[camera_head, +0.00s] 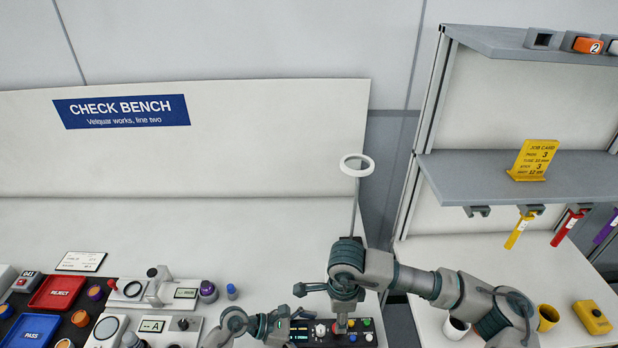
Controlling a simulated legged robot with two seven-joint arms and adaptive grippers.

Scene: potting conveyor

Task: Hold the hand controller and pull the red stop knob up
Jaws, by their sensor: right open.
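A dark control box (375,342) with a small lit display and several coloured buttons sits at the bottom middle of the bench; I take it as the hand controller. A small red part (341,326), which looks like the stop knob, shows on it, partly hidden by my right gripper. My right gripper (338,311) is open and points down above the box; I cannot tell whether it touches the knob. My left gripper (283,325) is at the box's left end, low in the picture. Whether its fingers are closed on the box is unclear.
Red (58,292) and blue (30,331) trays, dials and knobs fill the bench's left front. A purple knob (208,290) stands left of my grippers. A grey pole with a white ring (357,165) rises behind my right gripper. A shelf (480,165) and yellow box (592,317) are at right.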

